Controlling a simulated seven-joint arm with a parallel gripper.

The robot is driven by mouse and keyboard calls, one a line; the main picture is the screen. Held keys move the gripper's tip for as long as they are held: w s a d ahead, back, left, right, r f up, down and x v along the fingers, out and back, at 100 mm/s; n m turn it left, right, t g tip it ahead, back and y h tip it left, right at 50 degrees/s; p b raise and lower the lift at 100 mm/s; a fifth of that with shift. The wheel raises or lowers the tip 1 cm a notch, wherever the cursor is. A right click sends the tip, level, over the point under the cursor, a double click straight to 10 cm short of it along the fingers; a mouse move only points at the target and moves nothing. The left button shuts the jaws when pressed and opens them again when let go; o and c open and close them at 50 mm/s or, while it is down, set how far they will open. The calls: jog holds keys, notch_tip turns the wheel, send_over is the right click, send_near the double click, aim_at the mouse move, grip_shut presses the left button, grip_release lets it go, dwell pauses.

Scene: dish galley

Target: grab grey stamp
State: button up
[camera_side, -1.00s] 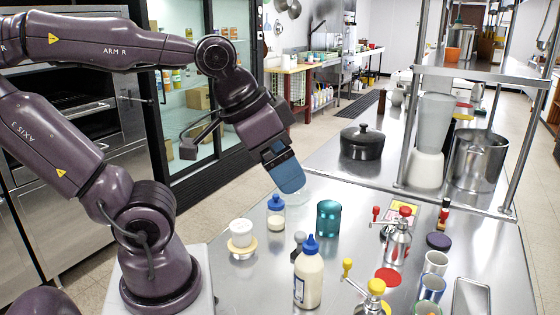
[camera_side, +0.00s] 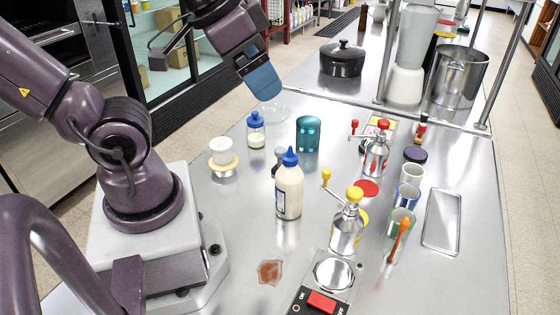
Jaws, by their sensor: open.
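A small grey knobbed object (camera_side: 279,154), which looks like the grey stamp, stands on the steel counter. It is mostly hidden behind a cream squeeze bottle (camera_side: 288,192) with a blue cap, so its base is hard to see. My gripper (camera_side: 265,92) has blue fingers and hangs over the far left part of the counter, beyond the grey object and apart from it. It is seen side-on, open, and nothing shows in it.
A small blue-capped bottle (camera_side: 256,132), a teal cup (camera_side: 307,134) and a white jar (camera_side: 222,152) surround the grey object. Red-topped (camera_side: 376,150) and yellow-topped (camera_side: 347,222) metal dispensers stand to the right.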

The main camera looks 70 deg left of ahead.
jog(key=c, duration=0.5)
jog(key=shift+c, duration=0.2)
